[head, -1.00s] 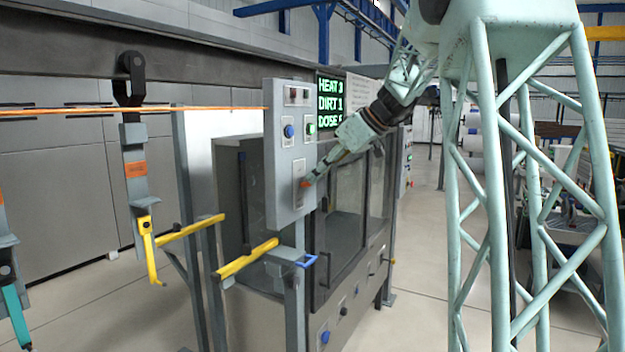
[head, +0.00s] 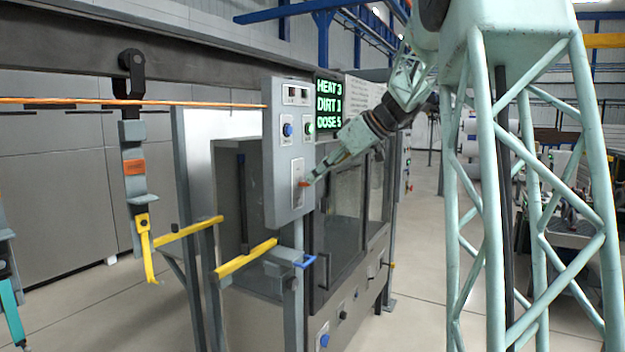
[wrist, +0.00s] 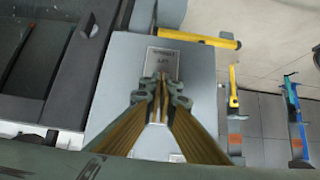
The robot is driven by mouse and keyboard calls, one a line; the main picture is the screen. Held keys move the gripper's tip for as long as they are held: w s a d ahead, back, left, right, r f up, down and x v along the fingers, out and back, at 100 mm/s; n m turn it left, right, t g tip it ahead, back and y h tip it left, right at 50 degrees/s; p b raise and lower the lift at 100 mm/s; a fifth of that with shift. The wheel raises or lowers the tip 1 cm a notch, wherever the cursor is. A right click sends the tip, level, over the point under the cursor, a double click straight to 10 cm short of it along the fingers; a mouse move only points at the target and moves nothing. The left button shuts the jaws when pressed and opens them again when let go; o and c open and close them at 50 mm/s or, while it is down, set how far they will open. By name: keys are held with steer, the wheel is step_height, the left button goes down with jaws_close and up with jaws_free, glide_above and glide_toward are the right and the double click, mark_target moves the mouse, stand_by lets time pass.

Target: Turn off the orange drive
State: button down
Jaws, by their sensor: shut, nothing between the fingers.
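A grey control panel (head: 285,155) stands at the front corner of the cabinet. Low on it is a pale plate (head: 297,170) with a small orange-red switch handle (head: 302,184). My gripper (head: 311,180) is shut and empty, its tips at or very near this handle; contact cannot be told. In the wrist view my closed fingertips (wrist: 160,82) point at the lettered plate (wrist: 161,64) on the panel, and they hide the handle. An orange line (head: 190,103) runs along the overhead conveyor to behind the panel.
Yellow bars (head: 246,258) stick out below left. A hanger with a yellow hook (head: 145,248) hangs left, a teal hook (head: 12,310) at the far left.

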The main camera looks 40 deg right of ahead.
steer(key=shift+s+f+b, duration=0.15)
steer(key=shift+f+b, duration=0.25)
steer(key=shift+b, duration=1.05)
steer(key=shift+r, duration=0.3)
steer(key=shift+r, duration=0.35)
steer(key=shift+r, duration=0.2)
steer(key=shift+s+d, duration=0.15)
steer(key=s+d+r+b, duration=0.1)
steer(key=s+d+r, duration=0.2)
steer(key=s, duration=0.5)
steer(key=shift+d+r, duration=0.3)
steer(key=shift+d, duration=0.1)
stand_by(0.7)
